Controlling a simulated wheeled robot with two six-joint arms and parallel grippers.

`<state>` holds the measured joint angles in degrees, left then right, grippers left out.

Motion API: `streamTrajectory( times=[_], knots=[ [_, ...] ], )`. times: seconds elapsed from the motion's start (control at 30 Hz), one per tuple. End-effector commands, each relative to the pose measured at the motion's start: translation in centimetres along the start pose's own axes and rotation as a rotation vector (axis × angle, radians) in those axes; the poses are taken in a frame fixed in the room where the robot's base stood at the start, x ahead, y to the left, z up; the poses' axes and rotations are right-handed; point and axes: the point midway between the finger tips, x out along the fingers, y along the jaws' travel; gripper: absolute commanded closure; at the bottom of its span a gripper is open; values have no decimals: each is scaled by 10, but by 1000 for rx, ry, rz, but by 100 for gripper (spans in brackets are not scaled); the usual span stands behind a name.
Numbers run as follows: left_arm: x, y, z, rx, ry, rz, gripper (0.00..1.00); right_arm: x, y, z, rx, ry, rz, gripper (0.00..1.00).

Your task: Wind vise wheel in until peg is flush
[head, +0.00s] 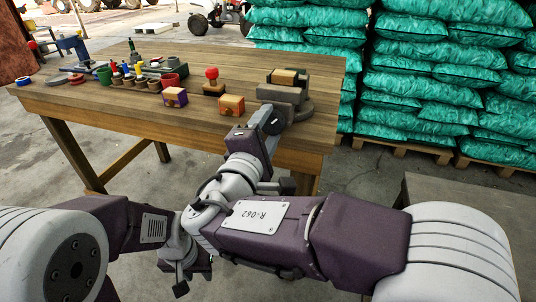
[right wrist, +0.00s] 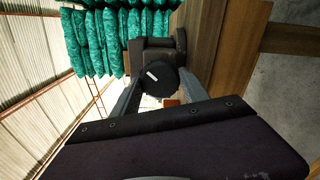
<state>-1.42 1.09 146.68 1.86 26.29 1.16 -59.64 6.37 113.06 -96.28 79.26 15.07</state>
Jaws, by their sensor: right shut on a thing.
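The dark grey vise (head: 280,93) stands at the right end of the wooden bench, with a tan wooden piece (head: 284,76) on top. Its black round wheel (head: 272,121) faces me at the bench's front edge. In the right wrist view the wheel (right wrist: 158,80) shows a white mark on its face. My right gripper (right wrist: 158,92) is shut on the wheel, with one finger on each side of it. I cannot make out the peg or how far it stands out. My left gripper (head: 194,279) hangs low in front of the bench, away from the vise; its jaw opening is unclear.
On the wooden bench (head: 110,105) stand a red-knobbed block (head: 213,83), an orange block (head: 231,105), a purple-orange block (head: 175,97), red and green cups and several small pegs. Stacked green sacks (head: 430,85) on pallets rise behind. A grey surface (head: 470,190) lies at right.

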Motion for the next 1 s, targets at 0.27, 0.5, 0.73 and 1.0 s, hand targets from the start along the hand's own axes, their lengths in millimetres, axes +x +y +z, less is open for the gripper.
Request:
streamTrajectory(
  times=[0.27, 0.5, 0.73, 1.0],
  knots=[
    [88, -2, 9, 0, 0, 0, 64, -1, -17, -4, 432, -1, -5, 100],
    [126, -2, 13, 0, 0, 0, 64, -1, -10, -3, 758, -1, -7, 100],
    [122, -2, 13, 0, 0, 0, 64, -1, -4, -2, 781, -2, -9, 100],
    [122, -2, 13, 0, 0, 0, 64, 0, -2, -1, 780, -2, -5, 27]
  ],
)
